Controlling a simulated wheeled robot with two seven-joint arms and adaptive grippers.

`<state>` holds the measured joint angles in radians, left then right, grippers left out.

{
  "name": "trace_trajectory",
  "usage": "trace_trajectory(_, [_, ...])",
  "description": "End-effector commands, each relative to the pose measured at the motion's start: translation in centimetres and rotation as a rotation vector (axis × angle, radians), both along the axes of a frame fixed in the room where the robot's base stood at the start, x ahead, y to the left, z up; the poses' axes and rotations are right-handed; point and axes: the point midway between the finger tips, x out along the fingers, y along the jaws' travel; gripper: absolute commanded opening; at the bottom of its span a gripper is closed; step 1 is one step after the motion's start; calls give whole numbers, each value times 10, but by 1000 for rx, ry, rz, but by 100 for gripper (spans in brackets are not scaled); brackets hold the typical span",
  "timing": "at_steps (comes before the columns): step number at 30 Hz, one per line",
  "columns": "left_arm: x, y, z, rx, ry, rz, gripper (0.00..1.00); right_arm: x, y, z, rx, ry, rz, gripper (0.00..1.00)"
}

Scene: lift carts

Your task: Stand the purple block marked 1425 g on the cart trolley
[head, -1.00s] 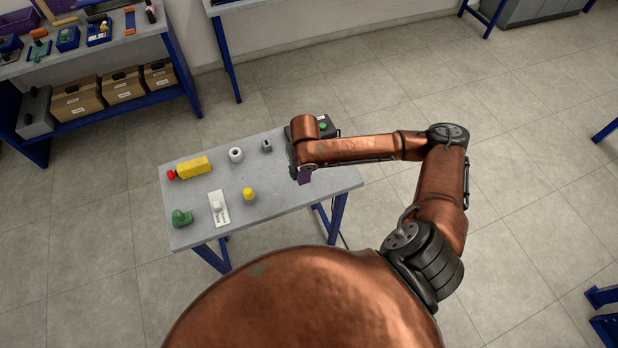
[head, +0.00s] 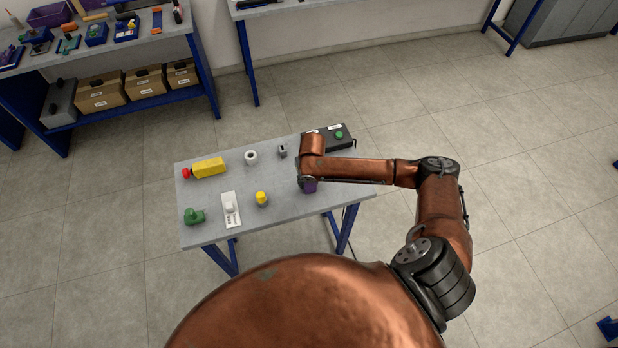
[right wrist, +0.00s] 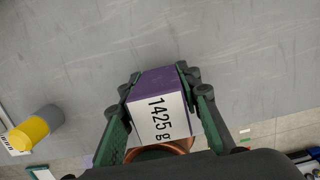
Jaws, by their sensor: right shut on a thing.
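The purple block (right wrist: 154,82) carries a white label reading 1425 g, which faces the right wrist camera. My right gripper (right wrist: 160,92) is shut on it, with a green finger on each side. In the head view a small part of the purple block (head: 310,187) shows under my right wrist, over the right part of the grey table (head: 280,206). Whether the block touches the tabletop, I cannot tell. No cart trolley can be made out in these frames. My left gripper is out of view.
On the table are a yellow block with a red end (head: 208,167), a white ring (head: 251,156), a green object (head: 194,216), a white card (head: 231,210), a yellow-topped cylinder (head: 262,198) and a black box with a green button (head: 340,136). A shelf bench (head: 110,50) stands behind left.

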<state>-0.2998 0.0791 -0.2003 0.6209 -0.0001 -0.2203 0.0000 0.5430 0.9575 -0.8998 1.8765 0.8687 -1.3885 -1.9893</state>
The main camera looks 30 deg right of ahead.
Motion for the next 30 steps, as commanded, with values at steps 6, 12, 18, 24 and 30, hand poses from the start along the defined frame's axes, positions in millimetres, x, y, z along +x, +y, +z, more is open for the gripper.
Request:
trace_trajectory(6, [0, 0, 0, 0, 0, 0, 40, 3, 0, 4, 0, -8, 0, 0])
trace_trajectory(12, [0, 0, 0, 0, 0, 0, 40, 0, 0, -1, 0, -1, -1, 38])
trace_trajectory(18, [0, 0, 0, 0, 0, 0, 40, 0, 0, -1, 0, -1, -1, 49])
trace_trajectory(24, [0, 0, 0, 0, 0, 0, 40, 0, 0, -1, 0, -1, -1, 49])
trace_trajectory(30, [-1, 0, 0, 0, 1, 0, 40, 0, -1, 15, 0, -5, -1, 49])
